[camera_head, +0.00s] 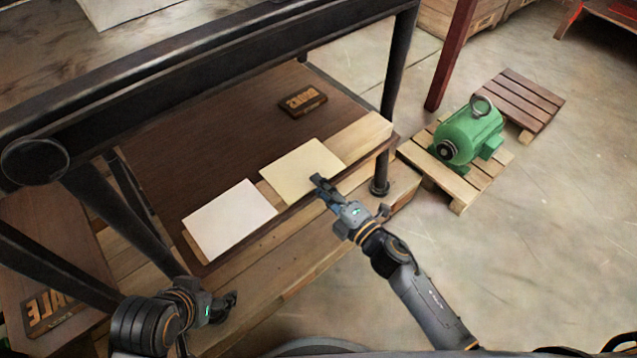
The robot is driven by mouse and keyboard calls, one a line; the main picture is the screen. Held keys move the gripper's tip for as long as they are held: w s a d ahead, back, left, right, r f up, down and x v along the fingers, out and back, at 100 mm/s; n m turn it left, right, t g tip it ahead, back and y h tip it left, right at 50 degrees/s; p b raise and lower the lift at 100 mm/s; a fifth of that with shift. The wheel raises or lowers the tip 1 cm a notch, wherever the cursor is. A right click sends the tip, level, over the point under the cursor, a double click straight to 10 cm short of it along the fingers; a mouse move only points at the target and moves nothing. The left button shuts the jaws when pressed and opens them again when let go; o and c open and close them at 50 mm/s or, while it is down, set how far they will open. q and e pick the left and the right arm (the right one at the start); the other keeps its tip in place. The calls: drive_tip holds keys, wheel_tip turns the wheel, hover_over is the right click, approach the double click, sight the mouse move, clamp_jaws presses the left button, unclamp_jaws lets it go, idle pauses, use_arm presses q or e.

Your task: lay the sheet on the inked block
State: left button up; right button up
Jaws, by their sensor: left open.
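A cream sheet (302,168) and a white sheet (229,219) lie side by side along the near edge of the press's wooden bed. A dark block with raised mirrored letters (303,102) lies farther back on the bed. Another lettered block (47,309) is at the lower left; which one is inked I cannot tell. My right gripper (321,184) is at the near edge of the cream sheet, its fingertips over or touching it. Whether it grips the sheet is unclear. My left gripper (224,306) is open and empty, low in front of the bed, apart from the sheets.
The press's dark beam (200,75) and posts (399,75) frame the bed at top, left and right. A green motor (468,133) sits on a pallet at the right, with another pallet (525,100) behind it.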

drive_tip(key=shift+c, duration=0.4)
clamp_jaws()
use_arm(q)
drive_tip(key=shift+r, duration=0.15)
use_arm(e)
drive_tip(key=shift+r, duration=0.15)
use_arm(q)
drive_tip(key=s+g+p, duration=0.1)
drive_tip(key=s+p, duration=0.1)
drive_tip(key=p, duration=0.1)
drive_tip(key=shift+s+a+g, duration=0.3)
drive_tip(key=shift+a+g, duration=0.1)
use_arm(e)
wheel_tip(320, 180, up, 3)
drive_tip(key=shift+f, duration=0.15)
use_arm(q)
drive_tip(key=shift+f, duration=0.2)
